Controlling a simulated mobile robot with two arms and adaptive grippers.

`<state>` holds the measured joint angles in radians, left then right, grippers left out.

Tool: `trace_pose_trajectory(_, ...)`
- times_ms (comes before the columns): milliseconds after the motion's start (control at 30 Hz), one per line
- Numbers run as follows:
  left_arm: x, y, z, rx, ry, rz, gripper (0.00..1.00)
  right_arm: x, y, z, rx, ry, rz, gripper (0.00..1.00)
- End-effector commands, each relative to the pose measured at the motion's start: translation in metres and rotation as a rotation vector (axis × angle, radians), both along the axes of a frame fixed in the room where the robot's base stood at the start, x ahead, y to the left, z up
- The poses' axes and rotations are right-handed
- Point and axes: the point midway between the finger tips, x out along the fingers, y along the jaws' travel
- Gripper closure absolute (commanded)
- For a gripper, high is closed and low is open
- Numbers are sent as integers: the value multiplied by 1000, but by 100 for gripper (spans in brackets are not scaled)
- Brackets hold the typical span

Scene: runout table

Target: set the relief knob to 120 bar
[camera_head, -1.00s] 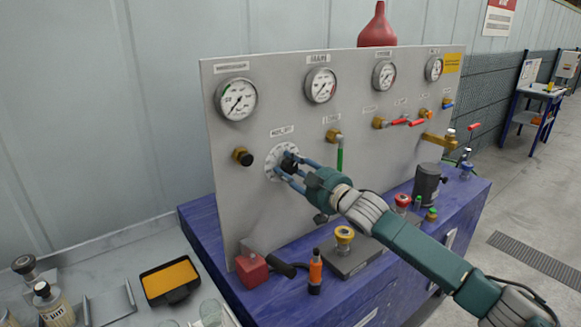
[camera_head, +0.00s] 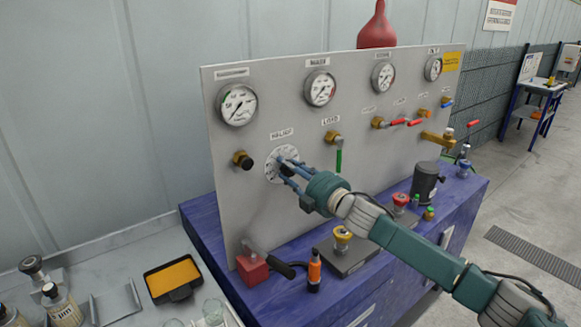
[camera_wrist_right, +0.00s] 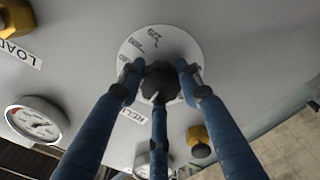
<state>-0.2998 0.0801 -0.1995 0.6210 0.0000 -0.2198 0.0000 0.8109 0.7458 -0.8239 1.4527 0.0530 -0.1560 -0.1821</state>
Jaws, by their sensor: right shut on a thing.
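The relief knob is a black knob at the centre of a round white dial (camera_head: 272,176) on the grey panel, under the RELIEF label (camera_head: 282,133). In the right wrist view the black knob (camera_wrist_right: 160,78) sits between my fingers, and the dial (camera_wrist_right: 181,45) behind it carries printed numbers, partly hidden. A light pointer mark shows on the knob, but its exact setting is hard to read. My right gripper (camera_head: 283,168) is shut on the knob with its blue fingers around it. My left gripper is not in view.
Gauges, the first at upper left (camera_head: 237,104), line the panel's top. A black-tipped brass fitting (camera_head: 242,159) is left of the dial, and a green-handled valve (camera_head: 338,150) is right. An orange bottle (camera_head: 314,270) and red block (camera_head: 252,268) stand below on the blue bench.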

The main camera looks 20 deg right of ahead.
Motion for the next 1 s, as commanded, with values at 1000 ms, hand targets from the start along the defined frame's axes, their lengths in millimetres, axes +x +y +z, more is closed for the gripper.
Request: trace_pose_trajectory(1000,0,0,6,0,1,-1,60,-2,7,0,-201,-77,12,60)
